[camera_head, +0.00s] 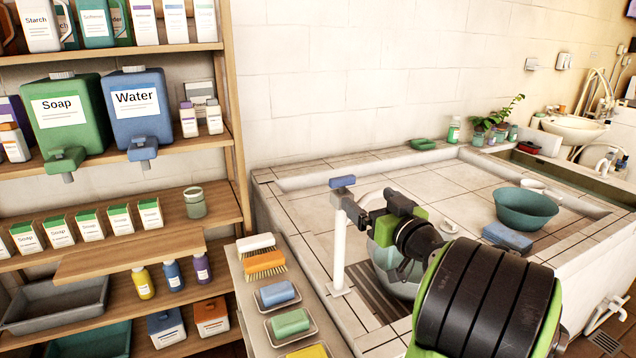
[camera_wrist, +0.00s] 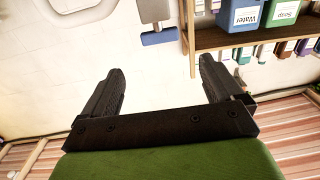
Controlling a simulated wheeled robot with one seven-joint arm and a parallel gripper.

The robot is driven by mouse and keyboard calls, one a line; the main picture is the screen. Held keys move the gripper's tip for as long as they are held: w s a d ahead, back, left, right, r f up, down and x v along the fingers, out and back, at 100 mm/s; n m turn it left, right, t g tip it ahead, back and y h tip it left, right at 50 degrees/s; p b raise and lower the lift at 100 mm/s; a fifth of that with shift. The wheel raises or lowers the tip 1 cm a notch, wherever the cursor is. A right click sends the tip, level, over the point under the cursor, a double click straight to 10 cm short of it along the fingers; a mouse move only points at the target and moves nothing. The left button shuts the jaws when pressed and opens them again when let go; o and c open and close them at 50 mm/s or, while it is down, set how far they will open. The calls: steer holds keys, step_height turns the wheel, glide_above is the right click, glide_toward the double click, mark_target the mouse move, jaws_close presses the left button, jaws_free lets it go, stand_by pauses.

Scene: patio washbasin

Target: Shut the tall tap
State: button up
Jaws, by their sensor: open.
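The tall tap (camera_head: 340,245) is a white upright pipe at the near left corner of the tiled basin, with a blue handle (camera_head: 342,182) on top. My gripper (camera_head: 392,203) is just right of the tap's upper part and partly covers its spout. In the wrist view, my gripper (camera_wrist: 160,78) has its two dark fingers wide apart with nothing between them. The blue handle (camera_wrist: 158,37) shows there ahead of the fingers, apart from them. Whether water runs cannot be told.
A pale bowl (camera_head: 385,258) stands below the spout, partly hidden by my arm. A teal bowl (camera_head: 526,210) and a blue sponge (camera_head: 508,237) lie in the basin. Left are wooden shelves (camera_head: 150,240) of bottles and a narrow ledge with brushes and soaps.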

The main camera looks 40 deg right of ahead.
mark_target(344, 180)
steer(key=p+x, duration=0.2)
steer(key=x, duration=1.2)
steer(key=shift+w+p, duration=0.15)
steer(key=shift+p, duration=0.15)
steer(key=c, duration=1)
